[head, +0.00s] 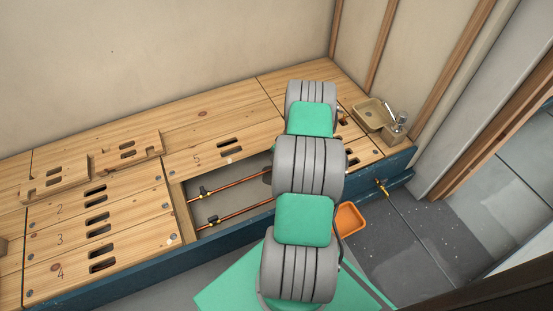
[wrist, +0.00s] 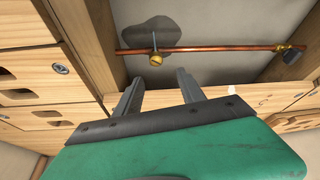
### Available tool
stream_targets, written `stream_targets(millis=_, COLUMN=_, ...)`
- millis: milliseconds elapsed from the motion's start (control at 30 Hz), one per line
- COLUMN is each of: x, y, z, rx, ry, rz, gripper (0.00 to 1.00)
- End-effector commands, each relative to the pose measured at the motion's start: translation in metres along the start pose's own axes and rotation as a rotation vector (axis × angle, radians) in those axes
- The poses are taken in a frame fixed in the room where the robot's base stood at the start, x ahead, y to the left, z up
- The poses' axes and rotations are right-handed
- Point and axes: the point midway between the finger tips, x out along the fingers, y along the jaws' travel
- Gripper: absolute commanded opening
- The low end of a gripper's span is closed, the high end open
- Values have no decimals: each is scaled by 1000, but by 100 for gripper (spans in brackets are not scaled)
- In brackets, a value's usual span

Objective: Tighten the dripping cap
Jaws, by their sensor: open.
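In the wrist view a brass cap (wrist: 156,59) sits at the end of a short stem on a copper pipe (wrist: 220,48). A dark wet-looking patch (wrist: 171,27) lies on the pale surface behind it. My gripper (wrist: 158,77) is open and empty, its two fingers pointing toward the cap. The cap shows just beyond the gap between the fingertips, apart from them. In the head view two copper pipes (head: 236,186) run through an open bay in the wooden deck. My arm hides their right part, the cap and the gripper there.
A dark-handled valve (wrist: 290,56) is on the pipe at the right of the wrist view. Wooden panels (head: 98,218) border the bay; two loose ones (head: 128,150) lie on top. An orange tray (head: 349,218) is on the floor. A beige basin (head: 371,115) stands at the deck's right end.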

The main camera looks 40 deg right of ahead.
Motion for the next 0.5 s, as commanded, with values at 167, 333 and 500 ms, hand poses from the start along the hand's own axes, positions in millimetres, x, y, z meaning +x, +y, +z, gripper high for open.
stream_targets(millis=167, x=25, y=7, z=10, rx=3, ry=10, rz=4, gripper=47)
stream_targets(millis=333, x=60, y=6, z=11, rx=1, ry=8, rz=4, gripper=47)
stream_targets(millis=500, x=84, y=7, z=9, rx=3, ry=8, rz=5, gripper=47)
